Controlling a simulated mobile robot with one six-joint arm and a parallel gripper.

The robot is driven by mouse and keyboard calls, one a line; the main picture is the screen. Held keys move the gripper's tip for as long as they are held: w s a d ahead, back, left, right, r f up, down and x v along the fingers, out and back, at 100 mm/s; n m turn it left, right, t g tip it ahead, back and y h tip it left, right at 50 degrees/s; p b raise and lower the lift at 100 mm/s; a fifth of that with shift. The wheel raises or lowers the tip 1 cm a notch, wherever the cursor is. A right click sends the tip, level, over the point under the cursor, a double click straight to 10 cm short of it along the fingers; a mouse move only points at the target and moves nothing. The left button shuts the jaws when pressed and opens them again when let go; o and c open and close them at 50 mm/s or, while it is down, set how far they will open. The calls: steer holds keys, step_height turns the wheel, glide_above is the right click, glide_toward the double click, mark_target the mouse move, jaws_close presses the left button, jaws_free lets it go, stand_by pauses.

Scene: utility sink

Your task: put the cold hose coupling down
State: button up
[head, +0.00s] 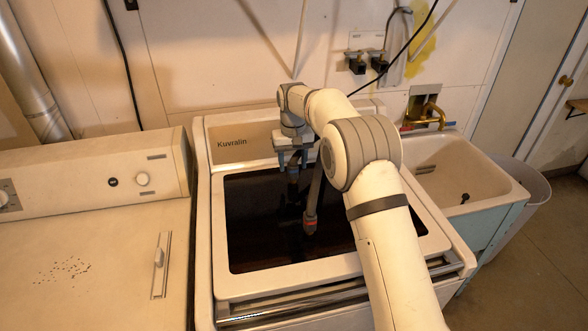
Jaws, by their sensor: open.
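My gripper (293,160) points down over the dark glass top of the white Kuvralin machine, its jaws open. A small dark piece (293,185) shows just below and between the fingers. It may be the cold hose coupling, but its colour and whether it touches the glass are hard to tell.
The machine's white rim (218,240) surrounds the dark top. A white dryer or washer (90,240) stands at left. A sink (455,180) with a brass faucet (428,115) is at right.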

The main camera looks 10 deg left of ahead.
mark_target(293, 164)
step_height(293, 164, up, 9)
steer(key=s+d+r+m+t, duration=0.1)
steer(key=s+d+r, duration=0.5)
steer(key=d, duration=0.4)
steer(key=s+d+r+m+t, duration=0.15)
steer(key=s+d+r, duration=0.25)
steer(key=s+d, duration=0.55)
steer(key=s+d+f+m, duration=0.1)
steer(key=s+d+f, duration=0.1)
steer(key=s+d, duration=0.2)
steer(key=s+d+f, duration=0.3)
steer(key=s+d, duration=0.1)
steer(key=s, duration=0.6)
steer(key=s+d+f+m, duration=0.1)
steer(key=s+d+f, duration=0.2)
steer(key=s+d, duration=0.2)
steer(key=shift+s+m+t+b, duration=0.35)
steer(key=shift+s+t, duration=0.1)
steer(key=shift+s, duration=0.8)
